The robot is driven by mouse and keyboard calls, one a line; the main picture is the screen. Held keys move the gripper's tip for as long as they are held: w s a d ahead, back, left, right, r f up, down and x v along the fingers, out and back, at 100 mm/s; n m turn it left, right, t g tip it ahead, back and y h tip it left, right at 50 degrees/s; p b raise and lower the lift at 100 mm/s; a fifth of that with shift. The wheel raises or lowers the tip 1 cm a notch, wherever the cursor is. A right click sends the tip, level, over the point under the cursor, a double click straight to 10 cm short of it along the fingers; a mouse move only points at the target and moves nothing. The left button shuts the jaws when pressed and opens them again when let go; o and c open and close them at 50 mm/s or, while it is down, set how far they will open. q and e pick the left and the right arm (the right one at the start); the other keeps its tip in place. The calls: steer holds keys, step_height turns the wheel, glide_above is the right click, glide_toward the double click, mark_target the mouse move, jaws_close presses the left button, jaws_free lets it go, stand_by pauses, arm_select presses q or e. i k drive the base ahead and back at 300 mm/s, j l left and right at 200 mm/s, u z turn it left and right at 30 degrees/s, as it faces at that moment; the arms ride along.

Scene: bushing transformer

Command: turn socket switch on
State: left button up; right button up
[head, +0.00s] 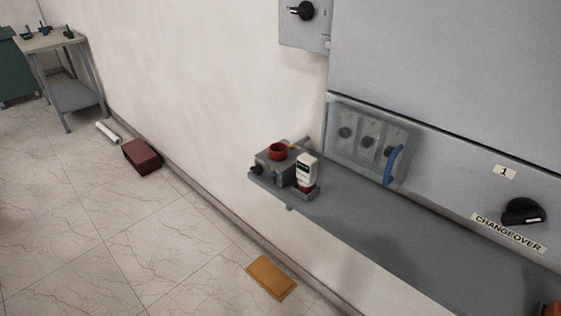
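No part is clearly marked as the socket switch. A black rotary switch (303,11) sits on a small grey wall box at the top, with a small mark at its right. A larger black knob (521,212) is on the grey cabinet at the right, above a "CHANGEOVER" label and below a "1" label. A small grey box (272,170) with a red round part (278,151) on top stands at the left end of the grey shelf. A white device with a dark display (306,170) stands beside it. Neither of my grippers is in view.
The grey shelf (390,225) juts out below the cabinet (450,90); its middle is clear. A clear cover with a blue handle (392,166) is on the cabinet front. An orange board (270,278) and a dark red box (142,156) lie on the floor, which is otherwise mostly open.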

mark_target(258, 169)
steer(key=j+z, duration=0.15)
steer(key=z, duration=0.45)
steer(key=j+z, duration=0.4)
steer(key=j, duration=0.55)
steer(key=j+z, duration=0.4)
steer(key=j, duration=0.6)
